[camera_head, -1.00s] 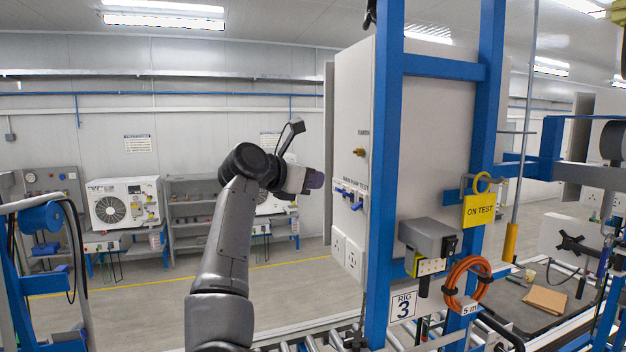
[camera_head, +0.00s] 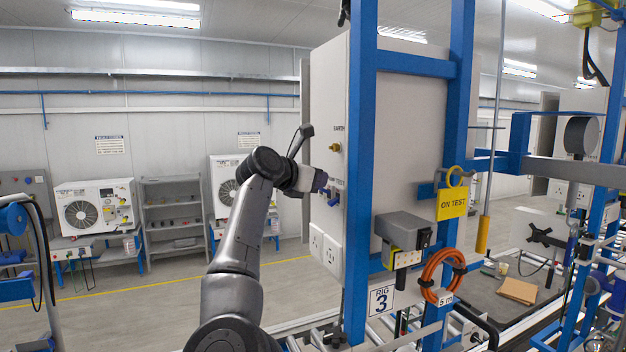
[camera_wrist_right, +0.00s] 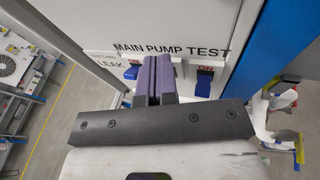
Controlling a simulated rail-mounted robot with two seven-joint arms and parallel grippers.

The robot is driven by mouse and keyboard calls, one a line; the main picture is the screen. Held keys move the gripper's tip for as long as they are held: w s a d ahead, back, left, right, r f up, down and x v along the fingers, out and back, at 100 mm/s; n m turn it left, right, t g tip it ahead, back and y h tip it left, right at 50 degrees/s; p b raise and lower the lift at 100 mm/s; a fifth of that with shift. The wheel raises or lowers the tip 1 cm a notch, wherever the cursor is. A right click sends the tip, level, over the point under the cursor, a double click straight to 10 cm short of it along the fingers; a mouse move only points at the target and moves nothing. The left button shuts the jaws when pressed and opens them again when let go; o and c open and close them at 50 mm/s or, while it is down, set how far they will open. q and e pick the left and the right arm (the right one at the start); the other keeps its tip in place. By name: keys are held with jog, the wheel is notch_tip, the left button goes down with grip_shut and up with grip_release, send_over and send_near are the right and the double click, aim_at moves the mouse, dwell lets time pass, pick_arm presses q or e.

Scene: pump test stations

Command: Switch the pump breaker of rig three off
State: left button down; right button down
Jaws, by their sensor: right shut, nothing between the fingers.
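The rig three panel (camera_head: 330,110) stands at centre, with a RIG 3 sign (camera_head: 381,300) low on its blue frame. My right gripper (camera_head: 321,182) is shut and empty at the panel's breaker row. In the right wrist view the row is labelled LEAK, MAIN, PUMP and TEST. The purple fingers (camera_wrist_right: 154,80) of my right gripper lie below the PUMP label (camera_wrist_right: 164,50) and hide most of the breaker there. The TEST breaker (camera_wrist_right: 204,83) shows a blue lever at right, and the MAIN breaker (camera_wrist_right: 130,73) shows at left. Contact cannot be told. My left gripper is out of view.
White sockets (camera_head: 325,248) sit below the breakers, and a brass earth stud (camera_head: 335,147) above. A yellow ON TEST tag (camera_head: 452,203), a grey box (camera_head: 403,228) and an orange hose coil (camera_head: 437,275) hang on the right side of the frame. Open floor lies left of the panel.

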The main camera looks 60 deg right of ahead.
jog(key=shift+d+f+b, duration=0.1)
jog(key=shift+f+b, duration=0.2)
jog(key=shift+f, duration=0.05)
jog(key=shift+f+b, duration=0.3)
jog(key=shift+f, duration=0.1)
jog(key=shift+w+a+r+p, duration=0.2)
jog(key=shift+w+a+p, duration=0.1)
jog(key=shift+a, duration=0.1)
jog(key=w+a+p, duration=0.2)
jog(key=w+a, duration=0.2)
jog(key=a, duration=0.1)
jog(key=shift+a+r, duration=0.3)
jog(key=shift+r, duration=0.15)
jog(key=shift+w, duration=0.1)
